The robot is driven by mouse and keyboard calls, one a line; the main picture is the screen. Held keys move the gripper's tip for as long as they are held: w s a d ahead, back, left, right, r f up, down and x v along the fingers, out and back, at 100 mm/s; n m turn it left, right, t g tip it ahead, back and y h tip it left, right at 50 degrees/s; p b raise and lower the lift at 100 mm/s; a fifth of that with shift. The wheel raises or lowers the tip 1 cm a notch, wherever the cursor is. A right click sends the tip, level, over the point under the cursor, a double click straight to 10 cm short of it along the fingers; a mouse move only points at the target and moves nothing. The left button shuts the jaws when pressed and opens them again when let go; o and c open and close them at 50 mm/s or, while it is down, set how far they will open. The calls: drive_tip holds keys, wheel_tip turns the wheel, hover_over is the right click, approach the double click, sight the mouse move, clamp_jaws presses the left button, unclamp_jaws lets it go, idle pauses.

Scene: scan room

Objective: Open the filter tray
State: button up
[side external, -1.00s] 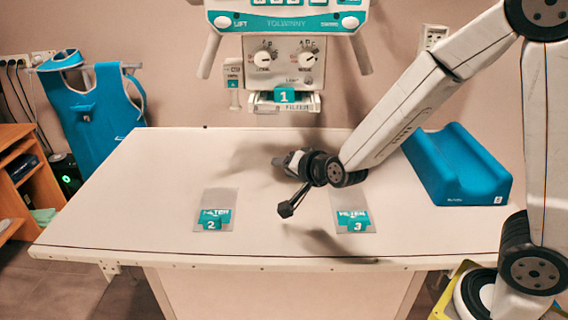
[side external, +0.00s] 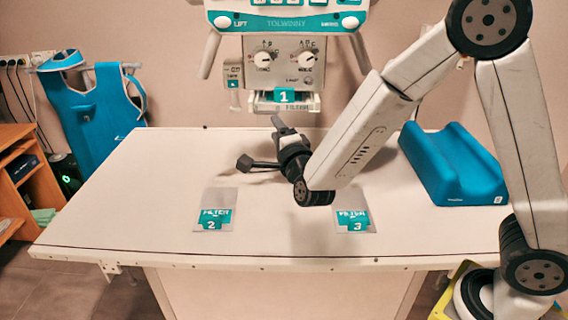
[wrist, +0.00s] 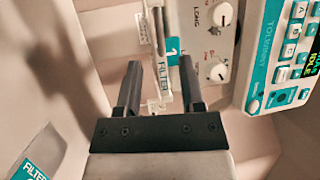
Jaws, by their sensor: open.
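The filter tray (side external: 298,107) sits under the knobbed housing (side external: 284,65) at the back of the table. A teal label marked 1 (side external: 285,95) stands at its front, with FILTER lettering below. My gripper (side external: 278,125) is just below and in front of the tray, pointing up toward it, apart from it in the side view. In the wrist view the label 1 (wrist: 173,50) shows between and beyond the two open fingers of my gripper (wrist: 159,72). Nothing is held. How far the tray is out is hard to tell.
Filter plates 2 (side external: 226,195) and 3 (side external: 345,197) lie on the white table (side external: 130,190). A blue cradle cushion (side external: 455,165) stands at the right. A control panel (side external: 285,21) with two handles hangs above the housing. The table's left side is clear.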

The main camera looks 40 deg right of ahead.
sight(266, 113)
drive_tip(key=shift+x, duration=3.9)
clamp_jaws()
